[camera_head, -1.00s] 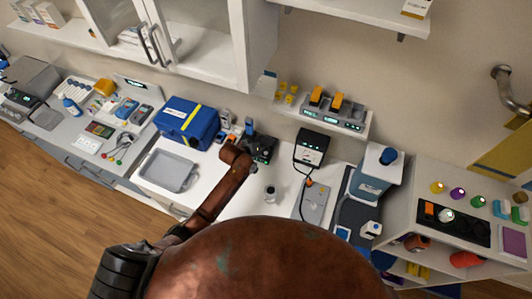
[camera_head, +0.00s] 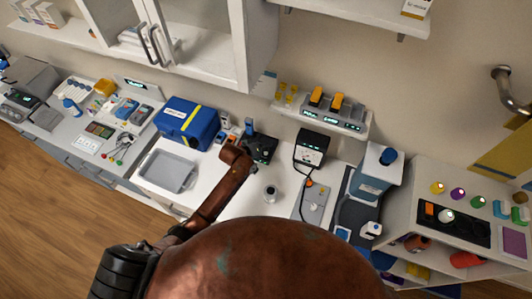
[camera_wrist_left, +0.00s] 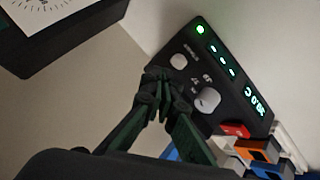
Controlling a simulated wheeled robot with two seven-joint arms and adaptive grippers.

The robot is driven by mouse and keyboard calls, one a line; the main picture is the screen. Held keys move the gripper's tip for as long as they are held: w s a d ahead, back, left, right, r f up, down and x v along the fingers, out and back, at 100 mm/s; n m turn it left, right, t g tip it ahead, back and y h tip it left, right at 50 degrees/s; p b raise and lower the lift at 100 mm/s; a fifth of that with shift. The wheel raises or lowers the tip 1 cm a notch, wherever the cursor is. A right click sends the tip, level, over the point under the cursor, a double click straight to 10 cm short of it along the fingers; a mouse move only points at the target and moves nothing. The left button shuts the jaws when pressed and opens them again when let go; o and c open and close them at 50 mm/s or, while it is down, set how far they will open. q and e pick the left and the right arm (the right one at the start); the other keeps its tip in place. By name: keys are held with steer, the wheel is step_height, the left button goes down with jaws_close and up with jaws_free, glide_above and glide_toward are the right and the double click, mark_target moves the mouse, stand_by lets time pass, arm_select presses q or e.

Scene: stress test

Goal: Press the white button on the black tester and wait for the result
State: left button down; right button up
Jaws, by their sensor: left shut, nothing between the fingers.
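The black tester (camera_wrist_left: 230,75) shows at the upper right of the left wrist view. It has a small round white button (camera_wrist_left: 179,61), a larger white knob (camera_wrist_left: 208,99), a lit green lamp (camera_wrist_left: 200,29), and green displays with dashes and a temperature-like reading. My left gripper (camera_wrist_left: 155,85) is shut and empty, its tips just below the small white button in the picture. Whether the tips touch the tester I cannot tell. In the head view the black tester (camera_head: 266,147) stands just beyond my left wrist, partly hidden by it. My right gripper is not in view.
A blue case (camera_head: 187,122) and a grey tray (camera_head: 168,171) lie left of my arm. A black device with a white face (camera_head: 312,149) and a small round cup (camera_head: 270,192) stand to its right. Orange and blue items (camera_wrist_left: 258,150) sit beside the tester's lower edge.

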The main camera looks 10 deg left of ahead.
mark_target(264, 154)
arm_select(q)
steer(key=shift+f, duration=0.2)
steer(key=shift+f, duration=0.25)
steer(key=shift+f, duration=0.5)
stand_by(0.8)
steer(key=shift+r, duration=0.1)
steer(key=shift+r+p, duration=0.85)
steer(key=shift+p, duration=0.2)
step_height(264, 154, up, 5)
steer(key=p, duration=0.5)
